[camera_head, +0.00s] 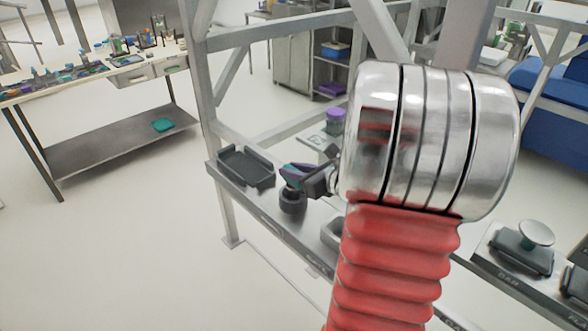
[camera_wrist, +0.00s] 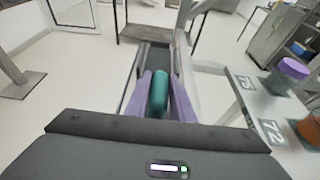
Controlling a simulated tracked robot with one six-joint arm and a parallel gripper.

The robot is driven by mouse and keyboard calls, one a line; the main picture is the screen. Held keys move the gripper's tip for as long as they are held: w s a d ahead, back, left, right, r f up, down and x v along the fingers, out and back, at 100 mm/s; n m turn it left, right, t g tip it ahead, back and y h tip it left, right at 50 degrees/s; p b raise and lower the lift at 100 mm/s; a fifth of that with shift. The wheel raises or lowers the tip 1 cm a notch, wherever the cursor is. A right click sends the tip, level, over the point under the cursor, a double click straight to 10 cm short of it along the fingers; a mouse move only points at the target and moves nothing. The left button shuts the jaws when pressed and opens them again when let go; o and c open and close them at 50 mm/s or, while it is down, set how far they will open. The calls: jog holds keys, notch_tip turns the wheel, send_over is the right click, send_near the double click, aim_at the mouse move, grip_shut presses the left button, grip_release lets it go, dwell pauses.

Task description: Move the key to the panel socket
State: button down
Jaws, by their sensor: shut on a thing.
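A teal-green piece (camera_wrist: 159,94), which looks like the key's handle, sits between the two purple fingers of my gripper (camera_wrist: 160,100). In the head view my gripper (camera_head: 299,174) reaches left over the grey panel ledge (camera_head: 262,212), shut on the key, with only a bit of teal showing. A dark round part (camera_head: 292,201) is directly below the fingers. I cannot tell whether it belongs to the key or to the panel, or whether they touch. The key's lower end is hidden in the wrist view. I cannot clearly identify the socket.
A dark shallow tray (camera_head: 246,167) lies on the ledge, left of my gripper. A purple-lidded jar (camera_head: 335,121) stands behind it. Grey frame posts (camera_head: 205,95) rise beside the ledge. A pale round knob on a dark base (camera_head: 526,250) is at the right. A cluttered workbench stands far left.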

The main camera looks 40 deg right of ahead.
jog(key=shift+f, duration=0.8)
dwell(0.5)
jog(key=c, duration=1.5)
grip_release()
jog(key=shift+o, duration=0.6)
jog(key=o, duration=0.5)
jog(key=shift+r, duration=4.5)
